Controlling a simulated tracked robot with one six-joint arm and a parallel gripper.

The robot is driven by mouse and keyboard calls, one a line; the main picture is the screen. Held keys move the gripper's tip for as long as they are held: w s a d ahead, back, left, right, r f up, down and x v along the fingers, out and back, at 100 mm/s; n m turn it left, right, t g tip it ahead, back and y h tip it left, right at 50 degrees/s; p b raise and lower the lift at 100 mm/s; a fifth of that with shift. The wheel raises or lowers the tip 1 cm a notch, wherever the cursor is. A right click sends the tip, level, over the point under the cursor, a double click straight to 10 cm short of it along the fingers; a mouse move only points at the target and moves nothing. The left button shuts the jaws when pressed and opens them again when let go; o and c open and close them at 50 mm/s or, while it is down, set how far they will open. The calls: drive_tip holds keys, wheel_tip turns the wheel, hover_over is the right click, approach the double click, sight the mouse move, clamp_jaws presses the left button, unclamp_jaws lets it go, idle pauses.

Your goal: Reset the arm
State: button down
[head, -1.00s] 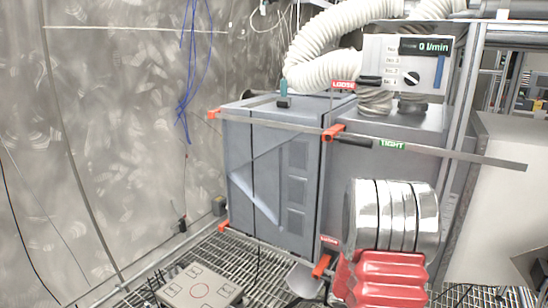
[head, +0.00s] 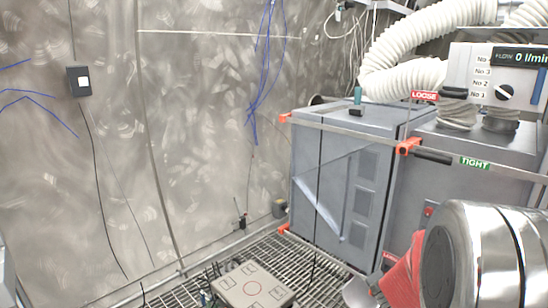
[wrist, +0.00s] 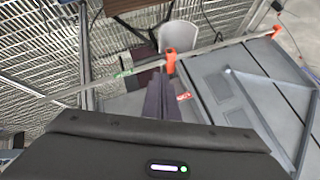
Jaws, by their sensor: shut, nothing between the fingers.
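My gripper (wrist: 158,96) shows in the wrist view as two dark fingers pressed together, empty. Its black body with a small lit strip fills the bottom of that view. The fingertips appear in front of the grey cabinet's edge and an orange clamp (wrist: 171,62); I cannot tell how far apart they are. In the head view, silver and red parts of my arm fill the lower right corner, and the gripper itself is not visible there.
The grey cabinet (head: 335,185) stands on the grating (head: 262,250), with a metal bar and orange clamps (head: 408,147) across it. A flow panel (head: 497,75) and white hoses (head: 405,78) are at upper right. A flat grey box (head: 251,285) lies below. A blotchy wall is left.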

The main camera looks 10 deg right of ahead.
drive_tip(key=s+a+r+n+y, duration=0.2)
drive_tip(key=a+r+n+y, duration=0.15)
drive_tip(key=a, duration=0.65)
drive_tip(key=s+a+r+n+y, duration=0.2)
drive_tip(key=s+a+n, duration=0.15)
drive_tip(key=a, duration=0.55)
drive_tip(key=s+a+r+n, duration=0.8)
drive_tip(key=s+a+r, duration=0.2)
drive_tip(key=s+r, duration=0.1)
drive_tip(key=shift+s+a+r+g, duration=0.3)
drive_tip(key=shift+s+a, duration=0.1)
drive_tip(key=shift+s, duration=0.25)
